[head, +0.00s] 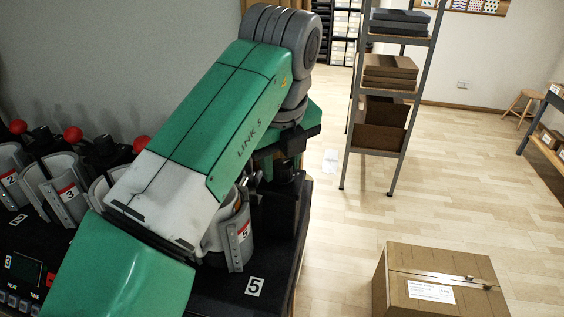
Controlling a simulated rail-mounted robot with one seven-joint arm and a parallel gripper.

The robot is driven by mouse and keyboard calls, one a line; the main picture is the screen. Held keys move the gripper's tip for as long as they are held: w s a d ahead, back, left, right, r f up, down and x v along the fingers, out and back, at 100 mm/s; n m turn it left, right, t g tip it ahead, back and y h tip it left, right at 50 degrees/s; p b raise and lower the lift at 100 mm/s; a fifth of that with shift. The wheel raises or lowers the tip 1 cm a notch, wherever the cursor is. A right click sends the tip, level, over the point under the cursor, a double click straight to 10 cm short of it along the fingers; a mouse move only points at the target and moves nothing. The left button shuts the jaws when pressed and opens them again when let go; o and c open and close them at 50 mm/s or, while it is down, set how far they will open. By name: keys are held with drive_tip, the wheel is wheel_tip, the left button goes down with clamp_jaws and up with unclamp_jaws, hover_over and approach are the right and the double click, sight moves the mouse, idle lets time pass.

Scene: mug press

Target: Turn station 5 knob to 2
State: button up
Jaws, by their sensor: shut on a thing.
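Station 5's mug press (235,232) stands on the black bench at the lower middle, marked by a red-edged "5" label and a "5" plate (255,287) in front. My green arm crosses in front of it and hides much of its left and top. My gripper (286,163) points down behind the press, under my grey wrist. It is dark, small and partly covered by my arm. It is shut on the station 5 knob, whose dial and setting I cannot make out.
Presses with red ball levers (73,134) stand to the left, labelled 2 and 3 (70,193). A shelf rack (385,100) stands behind on the right. A cardboard box (440,280) is on the floor at lower right.

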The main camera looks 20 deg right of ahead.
sight(279, 170)
drive_tip(key=n, duration=0.4)
drive_tip(key=shift+d+y, duration=0.25)
drive_tip(key=shift+y, duration=0.15)
drive_tip(key=shift+n+y, duration=0.4)
drive_tip(key=shift+n, duration=1.2)
drive_tip(key=o, duration=0.9)
drive_tip(key=shift+c, duration=0.2)
drive_tip(key=shift+a+v, duration=0.3)
drive_tip(key=shift+v, duration=0.85)
drive_tip(key=shift+a+v, duration=0.25)
drive_tip(key=shift+v, duration=0.9)
drive_tip(key=shift+a+v, duration=0.3)
drive_tip(key=shift+v, duration=0.9)
drive_tip(key=shift+w, duration=0.1)
